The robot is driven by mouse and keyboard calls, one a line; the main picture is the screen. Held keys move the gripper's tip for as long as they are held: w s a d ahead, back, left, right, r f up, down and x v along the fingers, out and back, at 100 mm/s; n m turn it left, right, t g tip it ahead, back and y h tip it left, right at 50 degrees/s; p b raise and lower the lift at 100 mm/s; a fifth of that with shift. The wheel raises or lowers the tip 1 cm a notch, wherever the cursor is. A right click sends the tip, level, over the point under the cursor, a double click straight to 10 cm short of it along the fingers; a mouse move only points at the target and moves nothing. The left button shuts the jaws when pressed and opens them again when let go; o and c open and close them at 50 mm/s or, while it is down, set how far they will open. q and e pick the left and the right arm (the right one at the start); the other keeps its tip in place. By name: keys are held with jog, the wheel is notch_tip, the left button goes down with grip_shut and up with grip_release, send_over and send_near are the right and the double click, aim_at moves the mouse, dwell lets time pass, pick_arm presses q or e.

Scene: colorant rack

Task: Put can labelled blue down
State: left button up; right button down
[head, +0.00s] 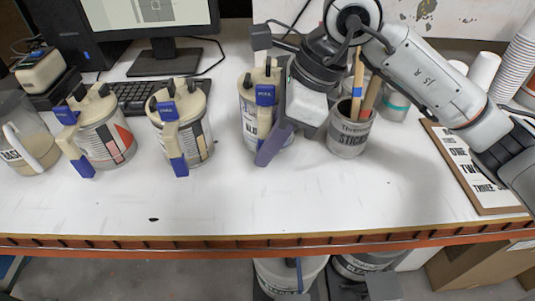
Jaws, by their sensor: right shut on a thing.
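The can labelled blue (250,128) stands upright at the middle of the white table, with part of its label readable and a blue-tipped handle facing me. My right gripper (276,135) is at the can's right side, shut on it. The gripper and wrist hide the can's right part. I cannot tell whether the can's base touches the table. My left gripper does not show.
Two similar cans (103,140) (182,135) and a clear pitcher (28,150) stand to the left. A stick pot (349,132) stands right of my gripper. A clipboard (470,165) lies far right. The table's front (240,205) is clear.

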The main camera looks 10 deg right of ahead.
aim_at(268, 107)
jog(key=shift+f, duration=1.55)
jog(key=c, duration=1.7)
grip_release()
jog(key=shift+d+r, duration=0.15)
jog(key=shift+r, duration=0.3)
jog(key=v, duration=1.1)
jog(key=shift+s+d+r, duration=0.1)
jog(key=shift+r, duration=0.05)
